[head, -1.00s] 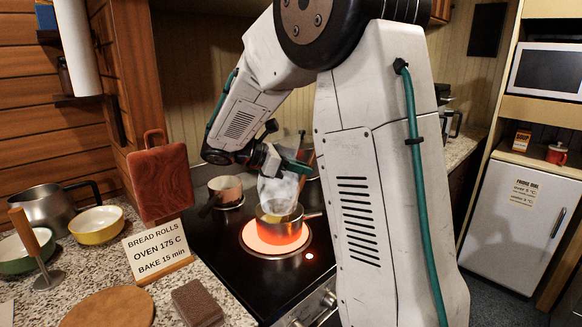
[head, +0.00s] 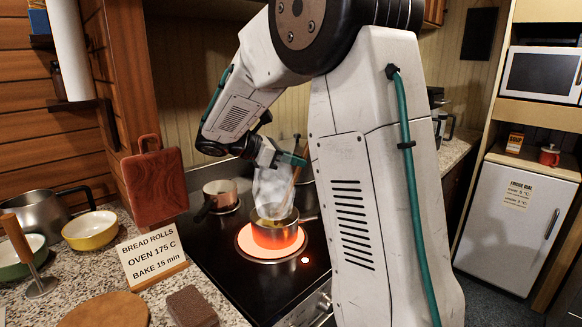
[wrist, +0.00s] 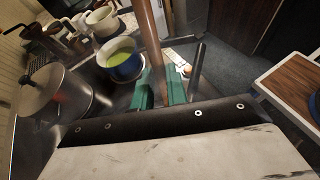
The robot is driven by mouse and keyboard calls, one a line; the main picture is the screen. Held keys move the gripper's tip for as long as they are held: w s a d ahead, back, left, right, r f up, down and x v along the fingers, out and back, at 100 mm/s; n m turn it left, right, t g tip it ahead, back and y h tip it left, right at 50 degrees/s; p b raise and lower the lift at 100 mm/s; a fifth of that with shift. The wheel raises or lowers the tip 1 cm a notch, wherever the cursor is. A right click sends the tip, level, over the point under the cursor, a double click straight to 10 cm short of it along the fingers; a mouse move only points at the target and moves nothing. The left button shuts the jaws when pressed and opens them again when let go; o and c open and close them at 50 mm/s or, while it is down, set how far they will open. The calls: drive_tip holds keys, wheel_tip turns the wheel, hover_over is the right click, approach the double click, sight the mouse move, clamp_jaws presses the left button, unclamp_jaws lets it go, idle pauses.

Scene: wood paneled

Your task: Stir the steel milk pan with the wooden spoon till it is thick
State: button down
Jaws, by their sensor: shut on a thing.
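The steel milk pan (head: 272,236) stands on a glowing orange burner (head: 243,243), with yellow liquid inside and steam above it. In the wrist view the spoon's shaft (wrist: 152,40) runs up out of frame.
Another pan (head: 220,192) sits on the rear left of the black hob. A bread rolls sign (head: 150,252), a brown block (head: 191,306) and bowls (head: 90,230) occupy the left counter.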

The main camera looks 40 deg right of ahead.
sight(307, 142)
drive_tip(key=shift+s+d+r, duration=0.15)
drive_tip(key=shift+d+r, duration=0.15)
drive_tip(key=shift+r, duration=0.5)
drive_tip(key=shift+s+d+r, duration=0.2)
drive_tip(key=shift+d+r, duration=0.1)
drive_tip(key=shift+r, duration=0.5)
drive_tip(key=shift+s+d+r, duration=0.15)
drive_tip(key=shift+d+r, duration=0.15)
drive_tip(key=shift+r, duration=0.5)
drive_tip(key=shift+r, duration=0.1)
drive_tip(key=shift+r, duration=2.45)
drive_tip(key=shift+f, duration=0.1)
